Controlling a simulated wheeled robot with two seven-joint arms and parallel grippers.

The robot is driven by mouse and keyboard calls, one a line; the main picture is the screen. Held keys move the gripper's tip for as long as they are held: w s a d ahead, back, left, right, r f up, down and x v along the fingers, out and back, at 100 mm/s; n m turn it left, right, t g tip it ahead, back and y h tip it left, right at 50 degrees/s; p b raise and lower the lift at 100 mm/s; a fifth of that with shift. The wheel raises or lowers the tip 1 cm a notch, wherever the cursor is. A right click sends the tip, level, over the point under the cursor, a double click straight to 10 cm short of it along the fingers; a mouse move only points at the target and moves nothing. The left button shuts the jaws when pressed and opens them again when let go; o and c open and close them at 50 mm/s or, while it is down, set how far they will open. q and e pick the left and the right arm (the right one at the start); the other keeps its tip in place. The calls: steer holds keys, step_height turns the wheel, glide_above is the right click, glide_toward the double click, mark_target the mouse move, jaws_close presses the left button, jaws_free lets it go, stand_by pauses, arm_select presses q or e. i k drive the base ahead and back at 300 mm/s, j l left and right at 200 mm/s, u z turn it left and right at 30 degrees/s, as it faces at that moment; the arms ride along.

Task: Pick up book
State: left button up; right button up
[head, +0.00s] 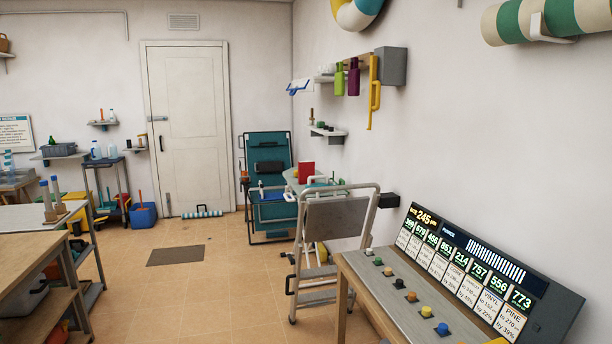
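The metal step ladder stands nearer to me and hides part of the table. Neither of my grippers shows in the head view.
A step ladder (335,222) and a bench (372,296) with colored buttons and a display panel (470,270) stand at right. Shelving (30,245) is at left. The floor between, with a dark mat (175,255), is open.

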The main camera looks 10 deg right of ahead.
mark_target(306, 170)
steer(key=i+u, duration=0.15)
steer(key=i, duration=2.9)
steer(key=i+z, duration=0.1)
steer(key=i, duration=0.6)
steer(key=i+j, duration=0.2)
steer(key=i, duration=0.5)
steer(key=i+j+z, duration=0.15)
steer(key=i, duration=0.55)
